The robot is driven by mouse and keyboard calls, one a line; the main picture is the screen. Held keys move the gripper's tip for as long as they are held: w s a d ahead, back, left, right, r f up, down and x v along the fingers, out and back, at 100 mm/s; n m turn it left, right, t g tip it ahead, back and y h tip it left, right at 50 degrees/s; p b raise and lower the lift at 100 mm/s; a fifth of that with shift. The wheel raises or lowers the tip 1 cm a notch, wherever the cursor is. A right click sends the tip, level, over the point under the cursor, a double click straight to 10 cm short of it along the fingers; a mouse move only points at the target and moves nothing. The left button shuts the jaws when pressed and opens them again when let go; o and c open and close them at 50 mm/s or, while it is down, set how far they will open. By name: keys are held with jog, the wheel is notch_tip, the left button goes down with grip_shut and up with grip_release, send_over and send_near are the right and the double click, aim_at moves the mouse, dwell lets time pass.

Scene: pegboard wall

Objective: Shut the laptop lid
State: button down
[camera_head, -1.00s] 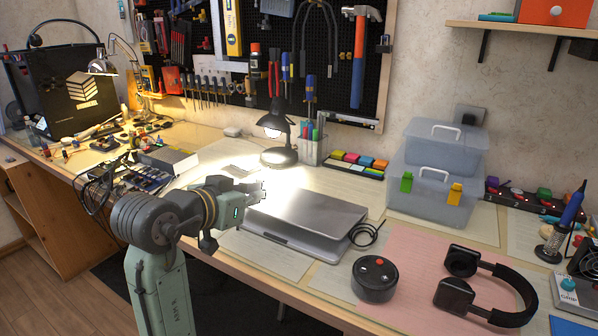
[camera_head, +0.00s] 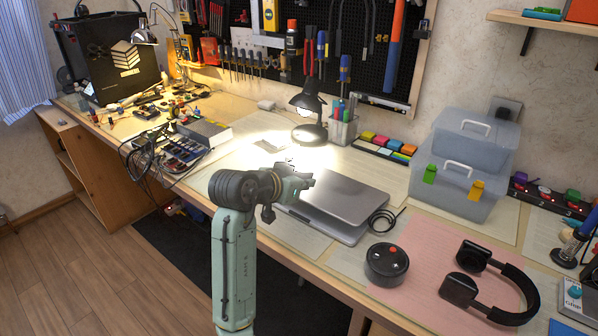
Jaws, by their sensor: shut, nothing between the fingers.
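A grey laptop (camera_head: 340,201) lies on the workbench in the middle of the head camera view. My gripper (camera_head: 306,182) is shut and empty at the laptop's left edge. Its fingertips are by the lid's back left corner; I cannot tell whether they touch it. My wrist hides the laptop's left end.
A coiled black cable (camera_head: 382,221) lies right of the laptop. A black round device (camera_head: 386,265) and headphones (camera_head: 490,283) are at front right. A lit desk lamp (camera_head: 308,115) and clear plastic boxes (camera_head: 462,165) stand behind.

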jog(key=shift+s+a+f, duration=0.1)
jog(key=shift+s+f, duration=0.05)
jog(key=shift+f, duration=0.4)
jog(key=shift+s+a+f, duration=0.1)
jog(key=shift+s+f, duration=0.05)
jog(key=shift+f, duration=0.35)
jog(key=shift+f, duration=0.15)
jog(key=shift+t+h, duration=0.6)
jog(key=shift+t, duration=0.2)
jog(key=f+b, duration=0.1)
jog(key=b, duration=0.1)
jog(key=f+b, duration=0.2)
jog(key=b, duration=0.1)
jog(key=s+f+b, duration=0.1)
jog(key=f+b, duration=0.1)
jog(key=shift+a, duration=0.3)
jog(key=b, duration=0.1)
jog(key=f+b, duration=0.1)
jog(key=shift+s+a+t+h+b, duration=0.15)
jog(key=shift+t+h+b, duration=0.15)
jog(key=shift+t+b, duration=0.1)
jog(key=shift+r, duration=0.15)
